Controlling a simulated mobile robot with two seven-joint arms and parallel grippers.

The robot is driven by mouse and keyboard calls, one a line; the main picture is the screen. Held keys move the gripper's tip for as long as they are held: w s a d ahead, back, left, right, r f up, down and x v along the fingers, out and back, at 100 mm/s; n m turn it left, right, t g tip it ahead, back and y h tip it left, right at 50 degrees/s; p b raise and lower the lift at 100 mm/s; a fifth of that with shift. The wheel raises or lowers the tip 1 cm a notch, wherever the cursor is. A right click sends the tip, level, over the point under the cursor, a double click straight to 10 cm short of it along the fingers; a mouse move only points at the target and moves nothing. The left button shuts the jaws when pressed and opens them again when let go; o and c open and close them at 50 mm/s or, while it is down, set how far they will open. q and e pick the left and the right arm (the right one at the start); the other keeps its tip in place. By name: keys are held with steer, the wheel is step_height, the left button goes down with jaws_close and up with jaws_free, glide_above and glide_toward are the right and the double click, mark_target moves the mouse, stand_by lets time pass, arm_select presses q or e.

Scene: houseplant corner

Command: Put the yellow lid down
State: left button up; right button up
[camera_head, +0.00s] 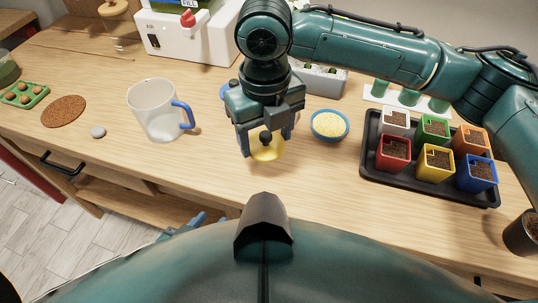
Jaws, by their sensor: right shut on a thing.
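The yellow lid (267,153) is a small round disc with a dark knob on top. It is over the wooden counter near the middle of the head view. My right gripper (266,140) points down over it and is shut on the knob, with the lid below the fingertips. The lid is level or nearly so; I cannot tell whether it touches the counter.
A white mug (154,108) with a blue handle stands left of the gripper. A blue bowl (329,126) of yellow grains is close on the right. A black tray (412,182) holds several coloured pots. The counter (215,175) in front is clear.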

mark_target(267, 147)
steer(key=shift+f, duration=2.8)
steer(key=shift+f, duration=0.1)
steer(key=o, duration=0.9)
steer(key=shift+o, duration=0.2)
step_height(267, 147, up, 12)
steer(key=shift+r, duration=0.15)
steer(key=shift+s, duration=0.1)
